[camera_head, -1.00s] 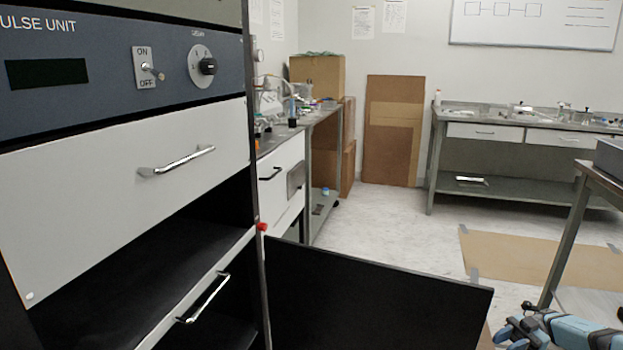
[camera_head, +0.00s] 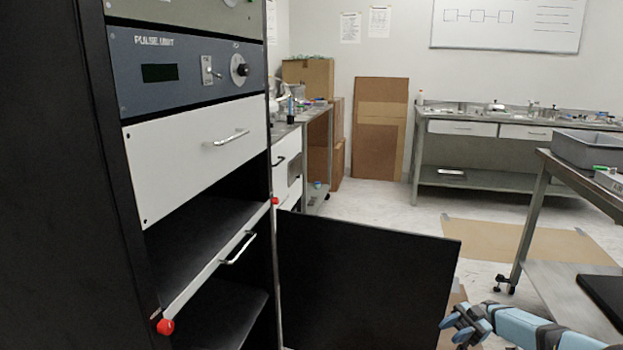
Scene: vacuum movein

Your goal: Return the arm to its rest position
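My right gripper (camera_head: 462,325) is at the lower right of the head view, on the end of my blue arm (camera_head: 525,326). It is small and seen at an angle, so I cannot tell whether its fingers are apart. It is in front of the lower right corner of a black panel (camera_head: 360,275), and I see nothing held in it. My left gripper is not in view.
A black rack (camera_head: 90,180) with a pulse unit (camera_head: 180,70), a white drawer (camera_head: 195,150) and dark open bays stands at left. A metal table (camera_head: 535,215) with a grey bin (camera_head: 590,148) is at right. Open floor (camera_head: 395,203) lies beyond the panel.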

